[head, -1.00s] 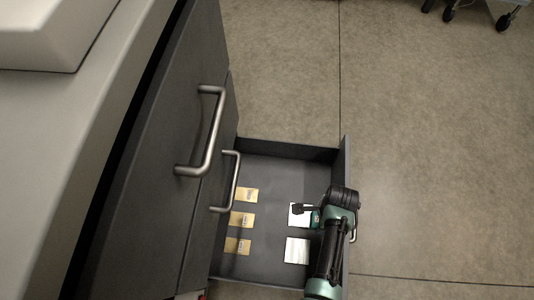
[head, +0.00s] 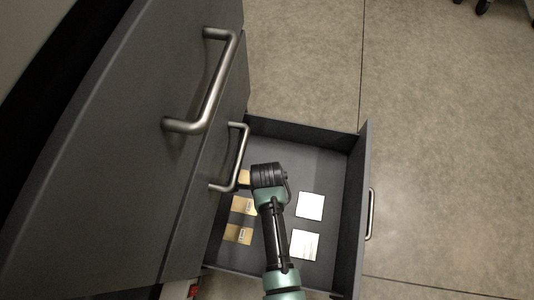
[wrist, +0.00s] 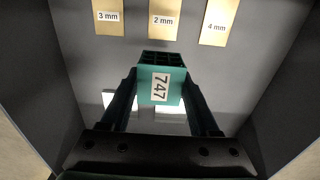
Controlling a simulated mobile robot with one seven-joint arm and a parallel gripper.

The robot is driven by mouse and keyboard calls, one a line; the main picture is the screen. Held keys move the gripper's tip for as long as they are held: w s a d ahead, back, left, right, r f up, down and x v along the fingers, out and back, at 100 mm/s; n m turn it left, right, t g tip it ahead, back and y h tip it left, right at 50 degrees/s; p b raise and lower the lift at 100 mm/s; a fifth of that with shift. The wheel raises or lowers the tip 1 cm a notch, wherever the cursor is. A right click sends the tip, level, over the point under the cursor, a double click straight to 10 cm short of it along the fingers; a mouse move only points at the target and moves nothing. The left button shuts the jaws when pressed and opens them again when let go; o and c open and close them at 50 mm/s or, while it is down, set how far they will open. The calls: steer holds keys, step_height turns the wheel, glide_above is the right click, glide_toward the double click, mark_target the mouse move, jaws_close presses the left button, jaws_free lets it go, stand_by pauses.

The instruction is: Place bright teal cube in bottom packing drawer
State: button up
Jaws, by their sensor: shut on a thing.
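The bright teal cube (wrist: 160,85) shows in the middle of the wrist view, with a white "747" label on its face and a dark lattice along one edge. My gripper (wrist: 160,98) is shut on it, a finger on each side. The bottom drawer (head: 325,150) is pulled open, and my arm reaches down over its inside in the head view. The gripper and cube are hidden behind my wrist there. Whether the cube touches the drawer floor, I cannot tell.
Tan labels lie on the drawer floor; the wrist view shows "3 mm" (wrist: 108,17), "2 mm" (wrist: 164,20) and "4 mm" (wrist: 218,22). White squares (head: 310,206) lie on its right side. An upper drawer handle (head: 204,85) juts out at left. The drawer's far end is clear.

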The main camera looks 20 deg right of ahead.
step_height(320, 180, down, 7)
steer(key=b, duration=0.4)
steer(key=shift+r, duration=0.25)
steer(key=o, duration=1.4)
steer(key=shift+c, duration=0.2)
step_height(320, 180, up, 12)
steer(key=p, duration=0.8)
